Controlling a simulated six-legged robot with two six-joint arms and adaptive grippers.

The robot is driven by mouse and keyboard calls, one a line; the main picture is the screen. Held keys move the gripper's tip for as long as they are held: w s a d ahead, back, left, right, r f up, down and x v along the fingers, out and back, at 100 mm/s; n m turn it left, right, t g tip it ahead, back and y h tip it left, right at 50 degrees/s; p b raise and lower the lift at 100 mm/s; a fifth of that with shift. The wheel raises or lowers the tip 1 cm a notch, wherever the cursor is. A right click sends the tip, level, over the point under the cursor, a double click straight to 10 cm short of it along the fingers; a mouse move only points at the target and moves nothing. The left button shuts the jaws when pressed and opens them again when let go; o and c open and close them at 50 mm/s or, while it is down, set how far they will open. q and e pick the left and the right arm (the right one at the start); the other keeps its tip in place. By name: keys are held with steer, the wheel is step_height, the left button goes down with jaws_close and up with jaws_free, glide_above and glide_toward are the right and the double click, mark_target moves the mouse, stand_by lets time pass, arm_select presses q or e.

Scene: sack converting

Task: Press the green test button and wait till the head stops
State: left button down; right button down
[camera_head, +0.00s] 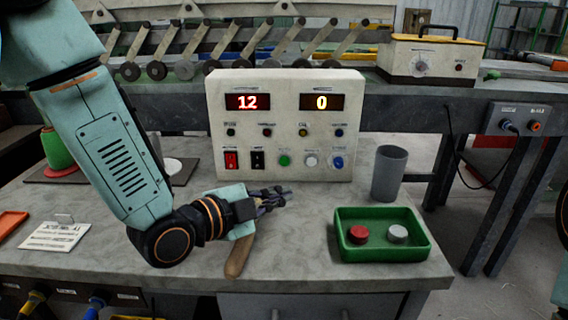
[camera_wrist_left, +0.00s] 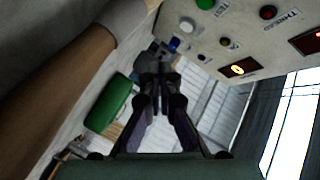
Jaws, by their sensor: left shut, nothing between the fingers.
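The green button also shows at the top of the left wrist view (camera_wrist_left: 205,4). My left gripper (camera_head: 284,195) is shut and empty, in front of and below the green button, apart from the box. Its fingertips (camera_wrist_left: 158,62) point to the right along the box front. My right gripper is out of view.
A green tray (camera_head: 385,254) holds a red and a grey round piece. A grey cup (camera_head: 389,172) stands right of the box. A wooden handle (camera_head: 239,256) lies under my left gripper. A card (camera_head: 56,235) is at left. A machine row (camera_head: 210,45) runs behind.

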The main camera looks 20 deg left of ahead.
arm_select(q)
steer(key=shift+w+a, duration=0.1)
steer(key=shift+w, duration=0.55)
steer(key=shift+w+a, duration=0.35)
steer(key=shift+w, duration=0.9)
steer(key=shift+w+a, duration=0.4)
steer(key=shift+w, duration=0.8)
steer(key=shift+w+a, duration=0.35)
steer(key=shift+w, duration=0.9)
steer(key=shift+w+a, duration=0.1)
steer(key=shift+w, duration=0.3)
steer(key=shift+w+a, duration=0.15)
steer(key=shift+w, duration=0.25)
steer(key=shift+s, duration=0.15)
steer(key=shift+s+d+p, duration=0.25)
steer(key=shift+s+p, duration=0.05)
steer(key=shift+s, duration=0.4)
steer(key=shift+s+d, duration=0.25)
steer(key=shift+s, duration=0.55)
steer(key=shift+s+d, duration=0.2)
steer(key=shift+s, duration=0.6)
steer(key=shift+s+d, duration=0.25)
steer(key=shift+s, duration=0.55)
